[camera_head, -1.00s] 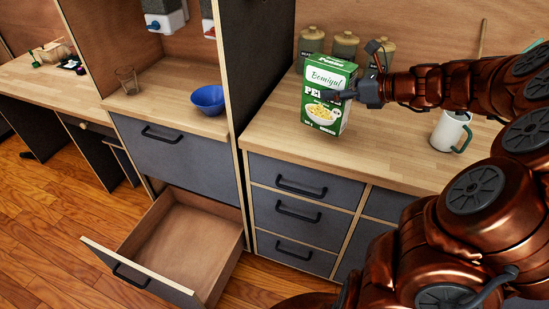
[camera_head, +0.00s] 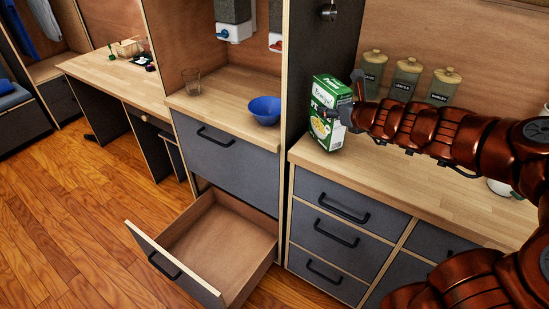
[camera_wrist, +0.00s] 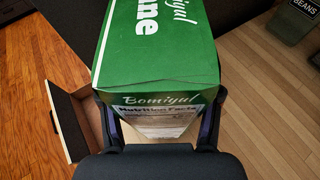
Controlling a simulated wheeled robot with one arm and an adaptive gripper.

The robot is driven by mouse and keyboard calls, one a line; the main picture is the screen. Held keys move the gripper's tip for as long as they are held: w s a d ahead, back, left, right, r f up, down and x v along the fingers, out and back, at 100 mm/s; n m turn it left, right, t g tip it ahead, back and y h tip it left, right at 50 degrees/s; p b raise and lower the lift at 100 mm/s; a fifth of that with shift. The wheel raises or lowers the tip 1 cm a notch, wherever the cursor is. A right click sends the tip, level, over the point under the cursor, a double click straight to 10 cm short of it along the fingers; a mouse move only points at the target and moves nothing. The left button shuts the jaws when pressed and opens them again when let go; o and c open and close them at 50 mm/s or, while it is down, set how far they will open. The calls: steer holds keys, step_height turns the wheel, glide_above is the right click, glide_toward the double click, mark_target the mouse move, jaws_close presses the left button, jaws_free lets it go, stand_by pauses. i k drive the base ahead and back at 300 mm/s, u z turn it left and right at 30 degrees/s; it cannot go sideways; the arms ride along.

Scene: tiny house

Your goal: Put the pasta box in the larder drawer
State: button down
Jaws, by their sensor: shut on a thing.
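The pasta box (camera_head: 326,112) is green and white and upright, with its top tilted slightly. My gripper (camera_head: 348,108) is shut on it from the right, near the left end of the counter. In the wrist view the box (camera_wrist: 158,50) fills the middle, with a finger of my gripper (camera_wrist: 160,128) on each side. Whether its base clears the counter I cannot tell. The larder drawer (camera_head: 225,240) is pulled out at floor level, left of and below the box, and looks empty. Its edge also shows at the left in the wrist view (camera_wrist: 72,120).
A dark upright panel (camera_head: 318,65) stands between the counter (camera_head: 390,175) and the larder cabinet. A blue bowl (camera_head: 264,110) and a glass (camera_head: 191,82) sit on the cabinet shelf. Several canisters (camera_head: 405,78) stand behind my arm. The floor (camera_head: 70,190) left of the drawer is clear.

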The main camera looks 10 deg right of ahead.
mark_target(220, 266)
steer(key=k, duration=0.45)
steer(key=u, duration=2.5)
steer(key=i, duration=1.5)
steer(key=z, duration=2.35)
